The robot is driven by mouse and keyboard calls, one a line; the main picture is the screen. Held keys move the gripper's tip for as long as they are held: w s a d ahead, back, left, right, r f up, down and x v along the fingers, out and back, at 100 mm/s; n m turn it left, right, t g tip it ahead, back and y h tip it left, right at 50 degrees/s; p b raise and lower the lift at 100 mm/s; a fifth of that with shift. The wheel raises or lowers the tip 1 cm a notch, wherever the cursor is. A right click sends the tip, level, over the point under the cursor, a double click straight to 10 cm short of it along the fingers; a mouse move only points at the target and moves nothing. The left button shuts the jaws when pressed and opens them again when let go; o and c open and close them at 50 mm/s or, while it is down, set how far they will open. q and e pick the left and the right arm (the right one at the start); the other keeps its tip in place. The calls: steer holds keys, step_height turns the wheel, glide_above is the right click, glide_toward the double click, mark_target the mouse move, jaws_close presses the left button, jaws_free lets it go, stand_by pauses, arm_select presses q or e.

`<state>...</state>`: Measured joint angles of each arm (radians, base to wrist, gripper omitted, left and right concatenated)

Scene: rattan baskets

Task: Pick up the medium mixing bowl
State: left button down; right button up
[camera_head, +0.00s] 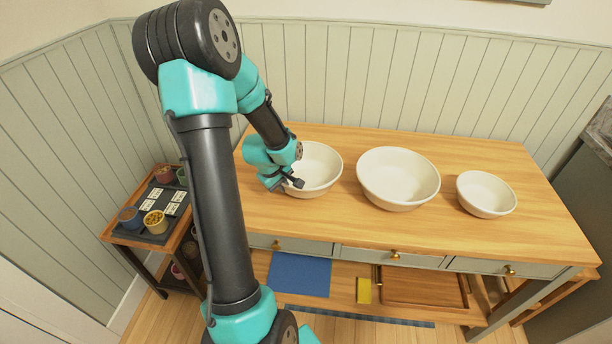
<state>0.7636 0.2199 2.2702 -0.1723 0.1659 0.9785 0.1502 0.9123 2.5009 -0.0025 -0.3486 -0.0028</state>
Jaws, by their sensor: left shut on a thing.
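Three white mixing bowls stand in a row on the wooden table. The medium bowl (322,168) is at the left, the largest bowl (399,177) is in the middle and the smallest bowl (486,194) is at the right. My left gripper (292,184) is at the near left rim of the medium bowl and is shut on it. The arm hides the bowl's left part. The bowl looks upright, and I cannot tell whether it touches the table. My right gripper is not in view.
The wooden table (440,231) has free room in front of the bowls and along its back. A small side table (125,234) with several little pots stands at the left. A lower shelf holds a blue mat (300,274), a yellow item (364,290) and a wooden tray (420,287).

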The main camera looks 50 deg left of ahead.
arm_select(q)
steer(key=shift+r, duration=0.1)
stand_by(0.8)
steer(key=shift+r, duration=0.5)
step_height(320, 180, up, 9)
steer(key=shift+f, duration=0.1)
steer(key=shift+w, duration=0.1)
stand_by(0.7)
